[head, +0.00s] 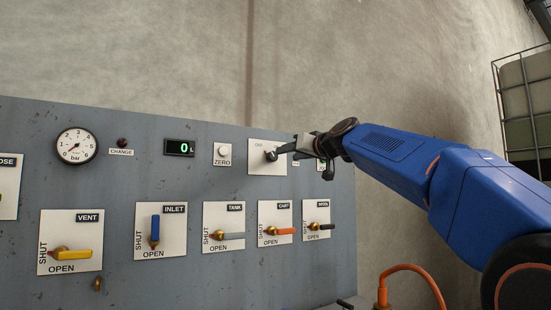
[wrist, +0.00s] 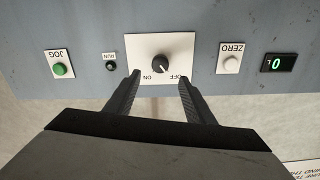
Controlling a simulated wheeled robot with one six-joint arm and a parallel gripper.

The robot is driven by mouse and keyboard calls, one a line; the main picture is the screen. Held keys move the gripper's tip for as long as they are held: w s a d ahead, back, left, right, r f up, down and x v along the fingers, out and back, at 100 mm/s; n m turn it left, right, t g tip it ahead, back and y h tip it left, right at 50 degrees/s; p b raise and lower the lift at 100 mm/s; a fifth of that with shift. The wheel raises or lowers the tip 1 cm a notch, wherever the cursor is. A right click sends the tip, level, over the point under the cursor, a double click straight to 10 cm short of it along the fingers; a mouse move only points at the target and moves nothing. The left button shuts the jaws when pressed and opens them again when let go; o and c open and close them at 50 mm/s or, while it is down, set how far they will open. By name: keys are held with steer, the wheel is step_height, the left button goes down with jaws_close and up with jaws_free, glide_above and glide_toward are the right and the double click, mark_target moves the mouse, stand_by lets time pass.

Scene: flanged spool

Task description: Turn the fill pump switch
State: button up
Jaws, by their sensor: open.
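The pump switch is a black rotary knob (wrist: 160,65) on a white plate (wrist: 135,43) marked ON and OFF, upside down in the wrist view. Its pale pointer mark appears to aim towards OFF. The plate (head: 258,147) also shows in the head view, with the knob (head: 270,156) partly behind my fingers. My gripper (wrist: 159,77) is open and empty, its two fingertips on either side of the knob's near side. Contact with the knob cannot be made out. In the head view my gripper (head: 287,150) reaches in from the right.
A ZERO button (wrist: 230,63) and a display (wrist: 278,62) reading 0 L sit to one side. A green JOG button (wrist: 60,70) and RUN lamp (wrist: 110,66) sit on the other. Valve handles, such as the grey TANK handle (head: 233,236), line the panel below.

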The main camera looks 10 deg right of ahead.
mark_target(274, 157)
steer(key=x, duration=1)
steer(key=shift+w+f, duration=0.1)
steer(key=c, duration=1.1)
